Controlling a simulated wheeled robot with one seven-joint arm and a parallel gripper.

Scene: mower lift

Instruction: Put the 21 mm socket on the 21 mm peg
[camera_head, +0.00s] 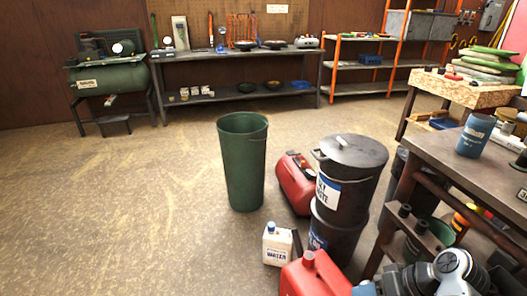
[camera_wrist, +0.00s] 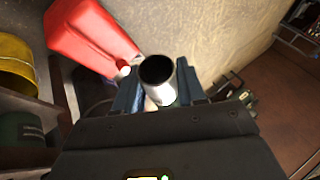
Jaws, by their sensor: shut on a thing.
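My gripper (camera_wrist: 157,86) is shut on a bright metal socket (camera_wrist: 162,94) in the wrist view. The socket is a short cylinder, with its dark round opening facing the camera. No size mark on it can be read. In the head view, two dark cylinders (camera_head: 405,210) stand on a narrow wooden ledge at the side of the workbench. I cannot tell whether they are sockets or pegs. The 21 mm peg cannot be made out in either view. My gripper's fingers do not show clearly in the head view.
The workbench (camera_head: 455,152) at right carries a blue cup (camera_head: 475,135). Black drums (camera_head: 352,165), a green bin (camera_head: 242,160), a red can (camera_head: 312,276) and a white jug (camera_head: 277,243) stand on the floor. The red can (camera_wrist: 92,38) also shows in the wrist view. The left floor is clear.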

